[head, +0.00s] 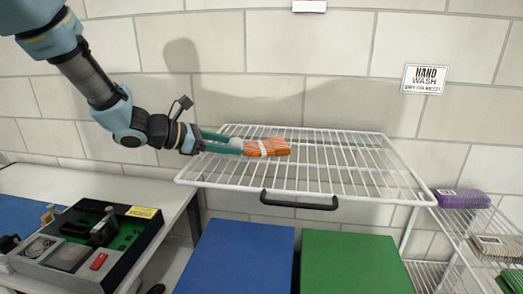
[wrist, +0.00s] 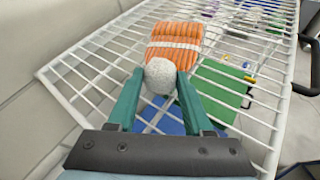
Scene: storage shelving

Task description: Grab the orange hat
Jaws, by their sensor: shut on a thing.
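The orange hat (head: 268,147) is a knitted, folded shape with a white band and a pale grey pom-pom (wrist: 160,76). It is at the left part of the white wire shelf (head: 360,187), and I cannot tell whether it touches the wires. In the wrist view the hat (wrist: 176,40) lies beyond my fingertips. My gripper (head: 238,146) reaches in from the left. Its two green fingers sit on either side of the pom-pom and are shut on it, as the wrist view of the gripper (wrist: 160,82) also shows.
A dark handle (head: 300,202) is on the wire shelf's front edge. Blue (head: 235,262) and green (head: 350,265) surfaces are below it. A grey-black device (head: 95,240) sits on the left bench. Purple packs (head: 463,198) lie on the right rack. Most of the wire shelf is bare.

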